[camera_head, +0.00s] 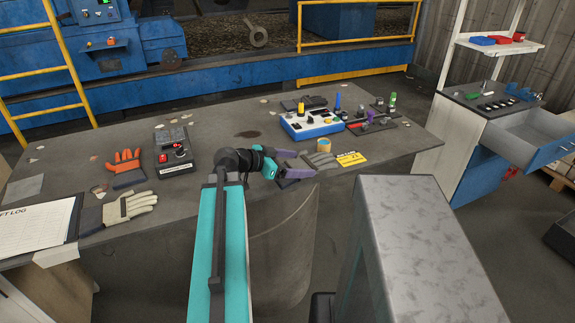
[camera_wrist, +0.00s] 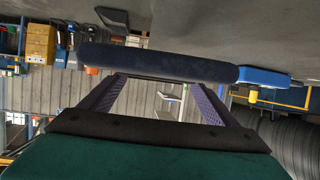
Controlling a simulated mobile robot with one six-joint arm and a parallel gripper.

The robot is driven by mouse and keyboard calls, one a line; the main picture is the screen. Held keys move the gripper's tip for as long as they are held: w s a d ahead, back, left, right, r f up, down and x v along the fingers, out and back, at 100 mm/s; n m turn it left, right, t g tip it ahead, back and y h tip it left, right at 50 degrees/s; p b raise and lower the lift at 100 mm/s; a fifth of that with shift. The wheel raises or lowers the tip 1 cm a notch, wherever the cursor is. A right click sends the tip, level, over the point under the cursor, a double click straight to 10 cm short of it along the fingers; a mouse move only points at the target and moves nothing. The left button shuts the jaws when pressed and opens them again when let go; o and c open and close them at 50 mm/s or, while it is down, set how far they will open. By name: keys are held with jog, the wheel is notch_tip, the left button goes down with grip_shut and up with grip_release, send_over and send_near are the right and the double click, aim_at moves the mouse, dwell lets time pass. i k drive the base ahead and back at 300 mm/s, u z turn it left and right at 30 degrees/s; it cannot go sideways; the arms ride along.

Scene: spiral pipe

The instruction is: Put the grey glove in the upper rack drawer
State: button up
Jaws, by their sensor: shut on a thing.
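The grey glove (camera_head: 322,160) is held at the near right part of the table, its pale fingers pointing right and its dark cuff by my gripper. My gripper (camera_head: 297,164), with purple fingers, is shut on it. In the wrist view the dark edge of the glove (camera_wrist: 160,64) spans both fingertips (camera_wrist: 158,80). I cannot tell whether the glove touches the table. The upper rack drawer (camera_head: 530,137) is pulled open at the right, with a blue front, and looks empty.
Floor shows between the table and the rack (camera_head: 480,178).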

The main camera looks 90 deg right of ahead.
aim_at(533, 142)
jog(key=u, duration=0.1)
jog(key=k, duration=2.95)
jog(key=u, duration=0.1)
